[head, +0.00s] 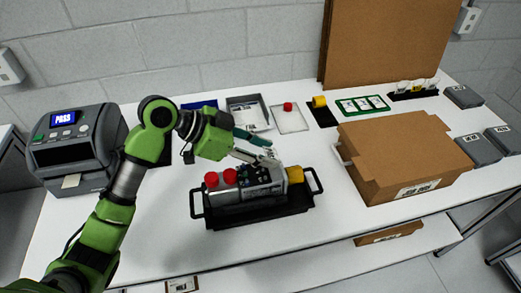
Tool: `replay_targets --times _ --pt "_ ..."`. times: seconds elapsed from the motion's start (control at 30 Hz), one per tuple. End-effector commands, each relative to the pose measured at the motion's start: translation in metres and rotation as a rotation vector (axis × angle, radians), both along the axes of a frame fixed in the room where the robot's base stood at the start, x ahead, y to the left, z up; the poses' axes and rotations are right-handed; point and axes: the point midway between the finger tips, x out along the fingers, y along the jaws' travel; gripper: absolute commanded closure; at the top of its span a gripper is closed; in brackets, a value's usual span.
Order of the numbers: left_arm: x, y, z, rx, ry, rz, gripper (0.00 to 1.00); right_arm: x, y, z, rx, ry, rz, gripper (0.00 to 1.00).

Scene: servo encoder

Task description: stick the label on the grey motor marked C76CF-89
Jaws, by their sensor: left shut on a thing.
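The grey motor (238,194) lies in a black tray with handles (258,216) at the middle front of the table. It has two red caps on its left and a yellow end on its right; its marking is too small to read. My left gripper (268,158) is over the motor's upper right part, with its fingers pointing right. It is shut on a small thin pale piece, which looks like the label; the fingers hide most of it. Whether the piece touches the motor I cannot tell. My right gripper is out of view.
A label printer (75,148) reading PASS stands at the left. Behind are a grey bin (249,113), a clear plate (290,121) and a green-framed card (362,105). Grey boxes (478,150) sit at the right.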

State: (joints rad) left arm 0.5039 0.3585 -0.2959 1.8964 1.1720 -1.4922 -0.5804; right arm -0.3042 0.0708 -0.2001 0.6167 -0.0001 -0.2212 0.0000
Motion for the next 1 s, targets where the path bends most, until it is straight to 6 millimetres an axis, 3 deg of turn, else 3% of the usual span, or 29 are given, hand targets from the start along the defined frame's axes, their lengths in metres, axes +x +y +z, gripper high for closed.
replay_targets --times 0.33,0.7,1.0 --pt "0.003 -0.009 -0.030 -0.001 0.000 0.000 0.69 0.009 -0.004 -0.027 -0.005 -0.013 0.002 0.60" --pt "0.006 -0.017 -0.054 0.001 0.000 0.001 0.69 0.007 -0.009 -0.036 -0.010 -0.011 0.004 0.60" --pt "0.006 -0.018 -0.058 0.000 -0.001 0.000 0.69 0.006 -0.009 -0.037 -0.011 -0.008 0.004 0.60"
